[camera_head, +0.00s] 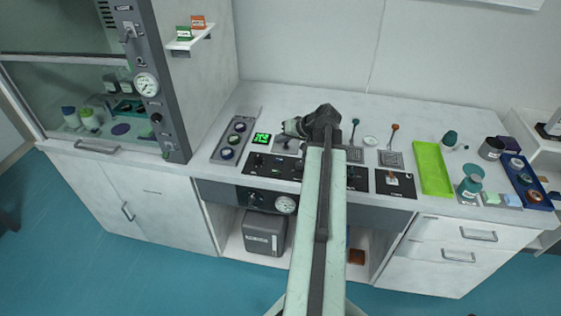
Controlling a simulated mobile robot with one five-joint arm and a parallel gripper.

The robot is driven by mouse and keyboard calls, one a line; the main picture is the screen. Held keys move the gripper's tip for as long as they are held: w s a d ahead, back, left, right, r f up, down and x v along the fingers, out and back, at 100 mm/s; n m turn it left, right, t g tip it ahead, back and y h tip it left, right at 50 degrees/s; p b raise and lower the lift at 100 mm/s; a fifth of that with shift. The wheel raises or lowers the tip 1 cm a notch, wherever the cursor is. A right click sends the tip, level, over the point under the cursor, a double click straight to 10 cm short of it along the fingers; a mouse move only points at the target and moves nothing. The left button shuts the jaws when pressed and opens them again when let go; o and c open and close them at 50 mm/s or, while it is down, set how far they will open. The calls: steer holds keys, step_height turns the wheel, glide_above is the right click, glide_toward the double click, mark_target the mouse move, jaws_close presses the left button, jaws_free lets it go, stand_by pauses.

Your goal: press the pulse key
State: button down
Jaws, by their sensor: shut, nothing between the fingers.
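My arm reaches from the bottom of the view up over the bench, and its dark wrist bends to the left at the end. My gripper (289,127) is shut and empty, near the small display with green digits (262,138). Its fingertips are small and hard to make out. Black control panels lie along the front of the bench: one left of my arm (262,161), one right of it (357,178), and one with a pale key or lever (396,181) farther right. I cannot tell which control is the pulse key. My arm hides part of the panel row.
A grey tray with round dark pieces (235,138) lies left of the display. Lever stands (391,158) rise behind the panels. A green tray (432,168), a teal bottle (471,181) and a blue tray (528,190) are at the right. A fume hood (145,85) bounds the left.

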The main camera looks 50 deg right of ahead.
mark_target(281, 160)
step_height(281, 160, down, 7)
steer(key=b, duration=0.5)
steer(key=shift+r, duration=0.2)
steer(key=shift+r, duration=0.1)
stand_by(1.2)
steer(key=shift+f+b, duration=0.4)
steer(key=shift+b, duration=0.15)
steer(key=shift+f+b, duration=0.45)
stand_by(0.4)
steer(key=shift+r, duration=0.15)
steer(key=shift+r+p, duration=0.75)
steer(key=shift+p, duration=0.1)
